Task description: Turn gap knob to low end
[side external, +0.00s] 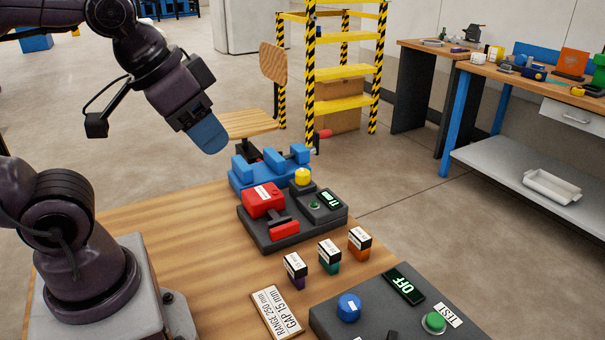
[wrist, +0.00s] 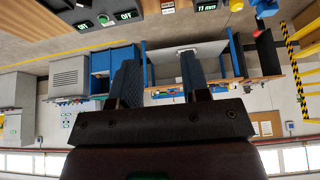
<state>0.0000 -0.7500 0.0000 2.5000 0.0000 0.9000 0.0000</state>
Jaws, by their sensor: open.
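A yellow knob (side external: 302,177) stands on a dark grey unit (side external: 292,235), beside a small green-lit millimetre display (side external: 331,199) that seems to read 11 mm. A blue knob (side external: 348,307) sits on a second dark panel (side external: 385,318) at the front. I cannot read a label naming either knob as the gap knob. My gripper (side external: 208,140) hangs high above the table's far left, left of and above the yellow knob, touching nothing. In the wrist view its two fingers (wrist: 159,62) are apart and empty. The yellow knob is at that view's top edge (wrist: 236,5).
The unit carries a red clamp-like part (side external: 263,201) and blue blocks (side external: 270,167) behind it. Three small labelled blocks (side external: 329,254) stand in front. A card (side external: 277,311) reads RANGE 250 mm, GAP 15 mm. The front panel has an OFF display (side external: 404,285) and green button (side external: 435,321).

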